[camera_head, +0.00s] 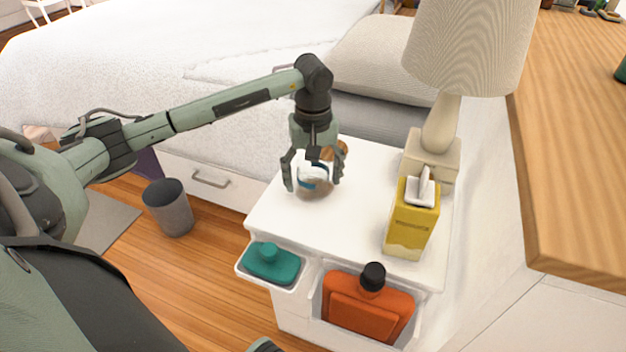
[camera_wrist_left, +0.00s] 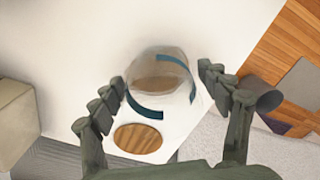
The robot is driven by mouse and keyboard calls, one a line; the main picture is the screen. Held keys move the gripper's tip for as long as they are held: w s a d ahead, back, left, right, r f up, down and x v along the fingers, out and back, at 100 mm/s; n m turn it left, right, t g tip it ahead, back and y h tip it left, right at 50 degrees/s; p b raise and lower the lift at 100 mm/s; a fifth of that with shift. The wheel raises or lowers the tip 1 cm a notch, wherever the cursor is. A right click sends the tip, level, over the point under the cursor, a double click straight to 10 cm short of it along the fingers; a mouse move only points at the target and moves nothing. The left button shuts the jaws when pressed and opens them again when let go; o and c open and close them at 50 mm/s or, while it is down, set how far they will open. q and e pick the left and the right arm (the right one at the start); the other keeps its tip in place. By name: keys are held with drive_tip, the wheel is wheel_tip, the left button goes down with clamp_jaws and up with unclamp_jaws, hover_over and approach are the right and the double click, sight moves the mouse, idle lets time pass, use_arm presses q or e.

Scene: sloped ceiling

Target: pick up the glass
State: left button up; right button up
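The glass (camera_head: 314,180) is clear and rounded with a blue band, and stands on the white nightstand top (camera_head: 352,214). My left gripper (camera_head: 314,183) comes down from above with its fingers open on either side of the glass. In the left wrist view the glass (camera_wrist_left: 160,82) lies between the two spread fingers of the gripper (camera_wrist_left: 165,82), with a visible space on the right side. A round wooden disc (camera_wrist_left: 138,138) shows beside the glass, nearer the wrist. My right gripper is not in view.
A yellow tissue box (camera_head: 411,222) and a lamp (camera_head: 440,130) stand on the right of the nightstand. A grey waste bin (camera_head: 169,207) stands on the floor by the bed.

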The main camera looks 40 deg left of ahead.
use_arm(q)
drive_tip(key=c, duration=1.2)
drive_tip(key=shift+o, duration=0.2)
drive_tip(key=shift+r, duration=0.1)
